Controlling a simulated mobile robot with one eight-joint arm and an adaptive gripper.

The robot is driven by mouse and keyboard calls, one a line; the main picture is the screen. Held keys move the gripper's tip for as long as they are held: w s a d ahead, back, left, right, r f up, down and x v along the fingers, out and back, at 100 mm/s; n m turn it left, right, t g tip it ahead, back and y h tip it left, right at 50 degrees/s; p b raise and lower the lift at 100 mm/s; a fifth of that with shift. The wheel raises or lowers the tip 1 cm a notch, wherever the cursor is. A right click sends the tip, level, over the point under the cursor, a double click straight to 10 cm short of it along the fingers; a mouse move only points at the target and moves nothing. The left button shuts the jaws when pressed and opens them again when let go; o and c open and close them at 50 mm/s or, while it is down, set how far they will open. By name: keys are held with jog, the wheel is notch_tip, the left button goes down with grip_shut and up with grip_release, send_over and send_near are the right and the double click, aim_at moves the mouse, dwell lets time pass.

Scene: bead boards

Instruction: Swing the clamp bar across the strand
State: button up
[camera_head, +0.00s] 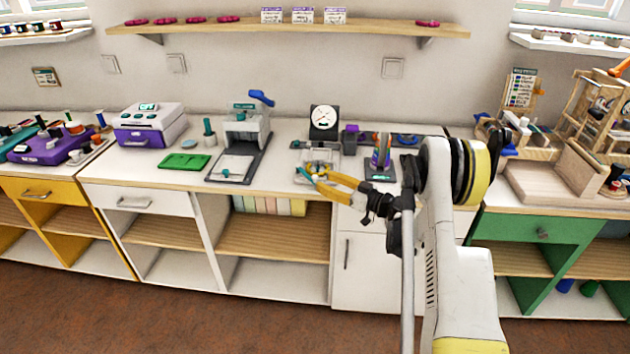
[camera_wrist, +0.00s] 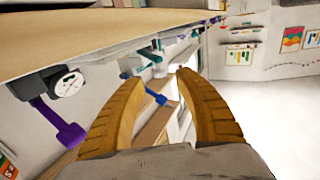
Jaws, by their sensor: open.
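My gripper (camera_head: 320,177), with two yellow fingers, is open at the counter's front edge, in front of a small pale fixture (camera_head: 321,155). The fingers also show apart, with nothing between them, in the wrist view (camera_wrist: 160,80). A purple block (camera_head: 350,134) stands just behind the fixture, beside a dark-framed round dial (camera_head: 323,119). In the wrist view a purple paddle-ended lever (camera_wrist: 62,125) hangs near the dial (camera_wrist: 66,83), left of my fingers and apart from them. I cannot tell for certain which part is the clamp bar. The strand is too small or hidden to make out.
A press with a blue handle (camera_head: 261,97) stands left of the dial. A stand with coloured pieces (camera_head: 381,154) is close right of my gripper. A green tray (camera_head: 185,161) and a purple-and-white machine (camera_head: 150,123) are farther left. A wooden shelf (camera_head: 290,27) runs above.

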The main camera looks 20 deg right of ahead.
aim_at(317, 178)
jog(key=shift+b+x, duration=0.5)
jog(key=shift+x, duration=1.75)
grip_shut()
